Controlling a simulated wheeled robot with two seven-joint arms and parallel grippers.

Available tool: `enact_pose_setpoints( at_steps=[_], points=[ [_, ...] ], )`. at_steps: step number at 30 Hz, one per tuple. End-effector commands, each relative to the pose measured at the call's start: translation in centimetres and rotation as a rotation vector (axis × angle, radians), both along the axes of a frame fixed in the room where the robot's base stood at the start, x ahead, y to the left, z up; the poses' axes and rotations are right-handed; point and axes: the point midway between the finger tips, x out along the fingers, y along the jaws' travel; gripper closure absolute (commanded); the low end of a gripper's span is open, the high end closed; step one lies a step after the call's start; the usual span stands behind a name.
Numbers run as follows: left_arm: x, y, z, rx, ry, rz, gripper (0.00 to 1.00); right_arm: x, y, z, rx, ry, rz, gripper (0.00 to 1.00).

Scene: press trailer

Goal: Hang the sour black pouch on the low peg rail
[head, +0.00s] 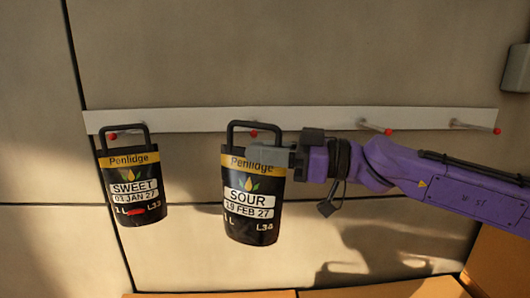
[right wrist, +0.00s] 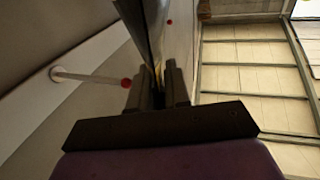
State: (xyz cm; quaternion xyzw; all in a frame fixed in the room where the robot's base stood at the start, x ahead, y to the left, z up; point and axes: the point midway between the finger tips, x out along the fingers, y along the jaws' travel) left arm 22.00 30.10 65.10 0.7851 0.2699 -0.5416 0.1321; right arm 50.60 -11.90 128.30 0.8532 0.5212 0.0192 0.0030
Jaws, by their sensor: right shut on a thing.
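The sour black pouch (head: 252,218), labelled "SOUR 19 FEB 27", is upright in front of the low peg rail (head: 320,119). My right gripper (head: 268,156) is shut on its upper right edge, just below the handle. The wrist view shows the pouch edge-on (right wrist: 156,35) between the fingers (right wrist: 159,88). The red tip of a peg (head: 253,134) shows inside the pouch's handle loop. I cannot tell whether the handle rests on that peg. My left gripper is not in view.
A black pouch labelled "SWEET" (head: 134,190) hangs at the leftmost peg (head: 112,136). Two bare red-tipped pegs (head: 376,127) (head: 475,126) stick out to the right, behind and above my right arm. A grey box (head: 516,68) is on the wall at upper right.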

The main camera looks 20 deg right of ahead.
Motion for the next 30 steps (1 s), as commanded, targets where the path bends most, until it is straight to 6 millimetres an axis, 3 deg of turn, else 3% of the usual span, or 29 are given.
enact_pose_setpoints(
  at_steps=[8, 30],
  points=[
    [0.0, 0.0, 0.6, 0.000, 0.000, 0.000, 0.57, 1.8, -0.4, 0.2, 0.003, -0.003, -0.001, 1.00],
    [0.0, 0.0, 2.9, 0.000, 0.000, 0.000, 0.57, 2.5, -0.8, 0.1, -0.046, -0.001, 0.091, 1.00]
  ],
)
